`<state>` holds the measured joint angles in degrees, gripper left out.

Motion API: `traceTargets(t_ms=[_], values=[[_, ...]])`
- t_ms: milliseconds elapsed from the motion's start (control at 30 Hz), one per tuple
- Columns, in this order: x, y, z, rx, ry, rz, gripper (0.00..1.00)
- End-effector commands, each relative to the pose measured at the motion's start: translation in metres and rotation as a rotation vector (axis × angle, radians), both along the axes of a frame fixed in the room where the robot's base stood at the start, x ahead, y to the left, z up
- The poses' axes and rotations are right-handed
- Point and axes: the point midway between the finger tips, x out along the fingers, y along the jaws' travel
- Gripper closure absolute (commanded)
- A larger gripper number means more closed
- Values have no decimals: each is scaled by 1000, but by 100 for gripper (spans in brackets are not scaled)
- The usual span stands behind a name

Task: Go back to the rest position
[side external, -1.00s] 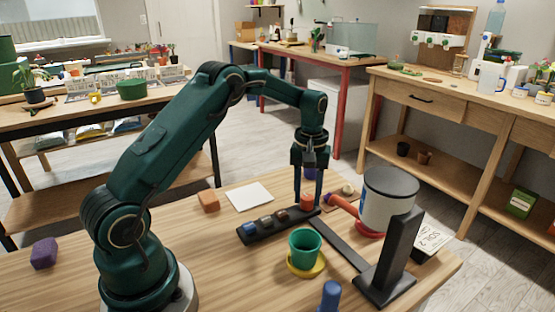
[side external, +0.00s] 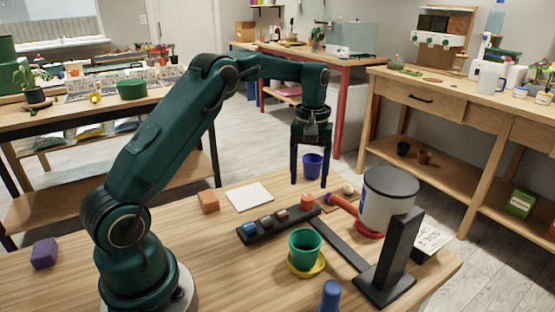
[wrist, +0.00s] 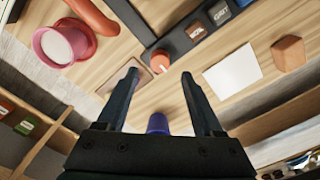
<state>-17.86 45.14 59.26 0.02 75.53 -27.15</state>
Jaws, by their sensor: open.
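My gripper (side external: 309,183) is open and empty, fingers pointing down, above the far side of the wooden table. In the wrist view my gripper (wrist: 159,74) shows two spread dark fingers with nothing between the tips. A black rack (side external: 262,229) lies below and nearer the camera, holding several small blocks. An orange-red piece (side external: 306,201) stands at its right end, apart from the fingers; it also shows in the wrist view (wrist: 159,62). A purple pot (side external: 312,166) stands behind the fingers at the far side.
A green pot (side external: 305,244) stands on a yellow saucer (side external: 306,269). A lidded white container (side external: 385,210) stands right, beside a black upright stand (side external: 391,255). A white card (side external: 249,196), orange block (side external: 208,201) and purple block (side external: 43,253) lie left. A blue object (side external: 329,296) stands at the front.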

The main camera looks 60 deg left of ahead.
Motion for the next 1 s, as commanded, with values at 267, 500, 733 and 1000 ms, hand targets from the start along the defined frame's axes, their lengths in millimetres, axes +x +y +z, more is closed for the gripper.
traceTargets(t_ms=[267,500,733,1000], values=[[5,-5,15,12,-39,-16,32],[-11,-35,85,48,-172,-93,32],[-56,-68,130,78,-286,-223,32],[-122,-97,145,117,-404,-407,32]])
